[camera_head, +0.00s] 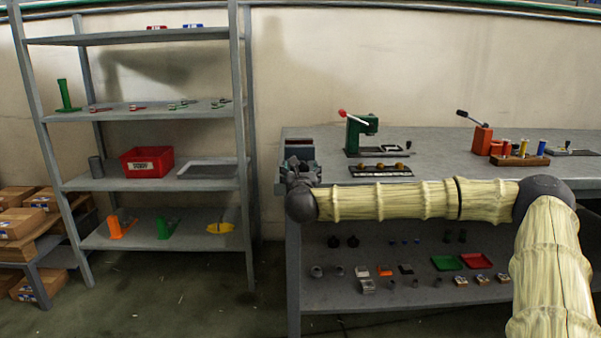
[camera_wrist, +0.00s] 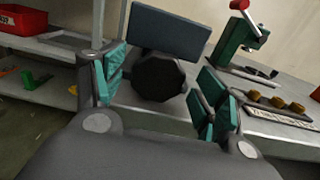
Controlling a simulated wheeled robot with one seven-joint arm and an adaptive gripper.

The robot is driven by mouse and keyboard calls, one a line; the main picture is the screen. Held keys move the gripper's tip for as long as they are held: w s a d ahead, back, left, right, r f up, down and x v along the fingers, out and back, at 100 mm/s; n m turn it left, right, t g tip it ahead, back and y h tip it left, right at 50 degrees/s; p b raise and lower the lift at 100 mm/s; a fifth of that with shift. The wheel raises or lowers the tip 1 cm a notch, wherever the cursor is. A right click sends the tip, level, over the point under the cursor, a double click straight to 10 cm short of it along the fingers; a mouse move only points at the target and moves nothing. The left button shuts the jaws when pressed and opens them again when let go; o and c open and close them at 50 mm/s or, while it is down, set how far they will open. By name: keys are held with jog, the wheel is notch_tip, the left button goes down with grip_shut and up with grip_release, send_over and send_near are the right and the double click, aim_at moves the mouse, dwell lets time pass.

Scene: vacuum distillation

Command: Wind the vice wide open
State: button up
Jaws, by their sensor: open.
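The vice (camera_head: 299,144) sits at the left end of the workbench, partly hidden behind my gripper (camera_head: 300,170). In the wrist view, its blue-grey block (camera_wrist: 168,31) stands above a black, many-sided knob (camera_wrist: 158,78) facing me. My gripper (camera_wrist: 160,71) is open, with a teal-padded finger on each side of the knob in the picture. Gaps show between the knob and both fingers. I cannot tell whether the fingertips reach around it in depth. The vice's jaw gap is not clear from here.
A green press (camera_head: 362,132) with a red-tipped lever and a tray of brown pieces (camera_head: 380,171) stand right of the vice. An orange lever device (camera_head: 482,138) is farther right. A shelf rack (camera_head: 242,150) stands to the left, with a floor gap between.

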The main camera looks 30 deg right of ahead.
jog(key=c, duration=1)
jog(key=shift+a+r+n+p, duration=0.1)
jog(key=shift+r+n+p, duration=0.1)
jog(key=shift+n+p, duration=0.6)
jog(key=shift+f+n, duration=0.2)
jog(key=shift+n, duration=0.6)
jog(key=o, duration=1)
jog(key=v, duration=1.2)
